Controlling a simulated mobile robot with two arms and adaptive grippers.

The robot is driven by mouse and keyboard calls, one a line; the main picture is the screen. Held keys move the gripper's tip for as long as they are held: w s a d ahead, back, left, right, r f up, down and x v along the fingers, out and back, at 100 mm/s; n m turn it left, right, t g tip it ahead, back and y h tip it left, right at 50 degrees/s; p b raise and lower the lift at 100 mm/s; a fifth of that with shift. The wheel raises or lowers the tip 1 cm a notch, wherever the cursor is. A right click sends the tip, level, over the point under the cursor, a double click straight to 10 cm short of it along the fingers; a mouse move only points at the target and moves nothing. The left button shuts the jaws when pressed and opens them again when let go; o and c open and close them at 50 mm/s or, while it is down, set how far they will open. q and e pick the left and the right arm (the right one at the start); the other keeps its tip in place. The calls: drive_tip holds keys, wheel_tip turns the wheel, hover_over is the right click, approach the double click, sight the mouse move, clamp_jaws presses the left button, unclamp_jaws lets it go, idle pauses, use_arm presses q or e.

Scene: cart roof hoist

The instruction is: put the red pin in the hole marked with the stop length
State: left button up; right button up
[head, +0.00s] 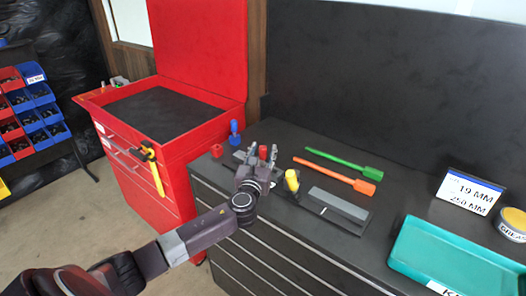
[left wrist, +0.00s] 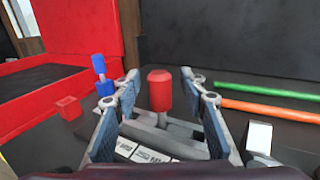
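The red pin (head: 264,152) has a thick red head on a thin grey stem. In the left wrist view the red pin (left wrist: 160,88) stands upright above a grey bar-shaped fixture (left wrist: 180,140), which has white labels (left wrist: 142,153) along its near side. The label print is too small to read. My left gripper (head: 262,158) is open, with a finger on each side of the pin; in the left wrist view its fingers (left wrist: 160,95) show gaps to the head. The stem's lower end and the holes are hidden. A sign (head: 470,193) reads 19 MM and 250 MM. My right gripper is not in view.
A yellow-topped piece (head: 292,180) and a grey bar (head: 338,204) lie right of my gripper. Green (head: 340,161) and orange (head: 335,175) tools lie behind. A blue piece (head: 235,130) and red block (head: 217,151) are left. A teal tray (head: 400,240) is at right.

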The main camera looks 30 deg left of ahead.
use_arm(q)
drive_tip(key=v, duration=1.2)
idle(0.5)
